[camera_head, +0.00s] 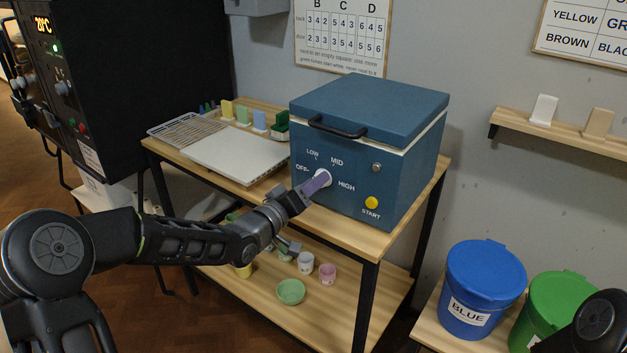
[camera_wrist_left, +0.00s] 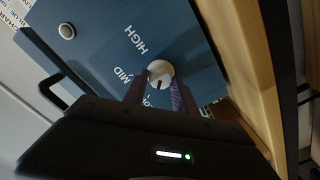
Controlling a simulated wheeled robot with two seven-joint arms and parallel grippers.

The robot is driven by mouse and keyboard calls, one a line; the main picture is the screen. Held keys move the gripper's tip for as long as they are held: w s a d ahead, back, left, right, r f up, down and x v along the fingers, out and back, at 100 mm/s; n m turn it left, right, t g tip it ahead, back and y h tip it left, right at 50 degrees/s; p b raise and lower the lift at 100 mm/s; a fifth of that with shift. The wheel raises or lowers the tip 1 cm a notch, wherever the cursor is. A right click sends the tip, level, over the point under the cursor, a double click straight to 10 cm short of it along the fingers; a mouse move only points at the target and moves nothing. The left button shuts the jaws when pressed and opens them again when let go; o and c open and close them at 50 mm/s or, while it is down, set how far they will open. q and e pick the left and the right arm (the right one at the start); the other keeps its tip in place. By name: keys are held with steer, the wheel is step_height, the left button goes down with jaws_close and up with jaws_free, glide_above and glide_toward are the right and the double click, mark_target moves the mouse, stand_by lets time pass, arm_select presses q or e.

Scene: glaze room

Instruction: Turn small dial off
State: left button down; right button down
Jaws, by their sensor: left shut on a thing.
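The small dial (camera_head: 325,176) is a white round knob on the front of a blue box kiln (camera_head: 300,186), ringed by the labels OFF, LOW, MID and HIGH. It also shows in the left wrist view (camera_wrist_left: 161,71), where a dark pointer mark appears to face about the LOW label. OFF is hidden there. My left gripper (camera_head: 316,183) reaches the dial from the lower left. In the left wrist view its two purple fingers (camera_wrist_left: 160,88) lie on either side of the dial, shut on it. My right gripper is out of view.
The kiln has a black lid handle (camera_head: 337,129) above the dial and a yellow START button (camera_head: 372,202) below right. A white slab (camera_head: 235,155) lies left of the kiln. Cups and a green bowl (camera_head: 291,291) stand on the lower shelf. A blue bucket (camera_head: 484,285) stands at right.

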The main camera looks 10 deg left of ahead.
arm_select(q)
steer(key=n+p, duration=0.2)
steer(key=n, duration=0.3)
steer(key=shift+a+n, duration=0.1)
steer(key=shift+n, duration=0.2)
steer(key=shift+f+n+p, duration=0.15)
steer(key=shift+n+p, duration=0.75)
steer(key=shift+n, duration=1)
steer(key=c, duration=1)
jaws_free()
steer(key=v, duration=0.8)
